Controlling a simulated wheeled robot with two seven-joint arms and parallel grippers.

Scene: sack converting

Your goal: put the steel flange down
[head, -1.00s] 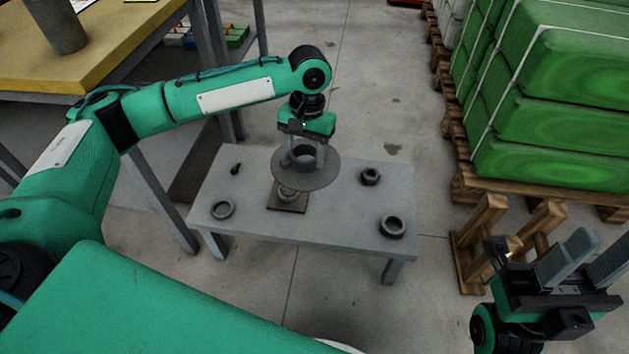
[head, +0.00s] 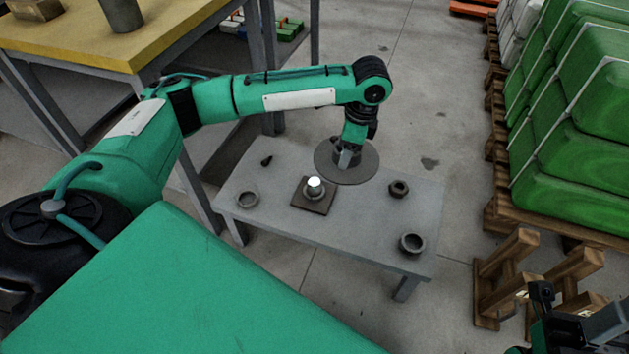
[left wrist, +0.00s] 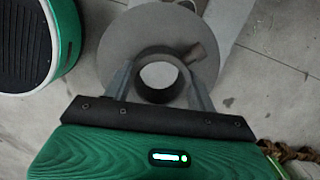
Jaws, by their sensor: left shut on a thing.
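The steel flange (head: 330,164) is a grey round disc with a raised collar. My left gripper (head: 348,158) is shut on the collar, from above. The flange hangs over the back edge of the low grey table (head: 370,222); whether it touches the top I cannot tell. In the left wrist view the disc (left wrist: 118,48) shows with its open bore, between the fingers of my left gripper (left wrist: 160,78). My right gripper (head: 600,325) is at the lower right corner, cut off by the frame, away from the table; its opening is not clear.
A square plate with a white-topped post (head: 314,186) stands left of and nearer than the flange. Green sacks (head: 575,205) stand right.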

